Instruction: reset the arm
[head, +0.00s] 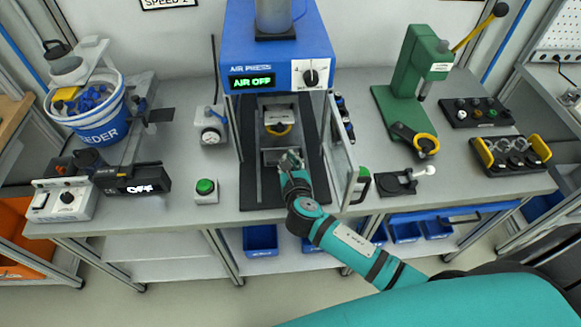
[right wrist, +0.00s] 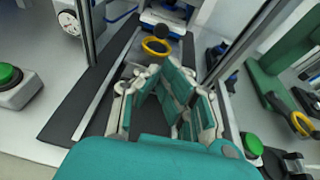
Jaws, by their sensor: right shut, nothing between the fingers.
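My right arm is teal and reaches from the lower right of the head view to the front of the blue air press (head: 277,50). My right gripper (head: 290,158) is shut and empty, in the press's open front, just before the metal fixture with a yellow ring (head: 279,129). In the right wrist view the shut fingers (right wrist: 158,68) point at the yellow ring (right wrist: 156,46), apart from it as far as I can tell. My left gripper is not in view.
The press's clear door (head: 341,150) stands open to the right of my arm. A green button (head: 205,187) and a gauge (head: 211,136) stand left of the press. A blue-and-white feeder bucket (head: 100,125) is far left, a green hand press (head: 425,65) right.

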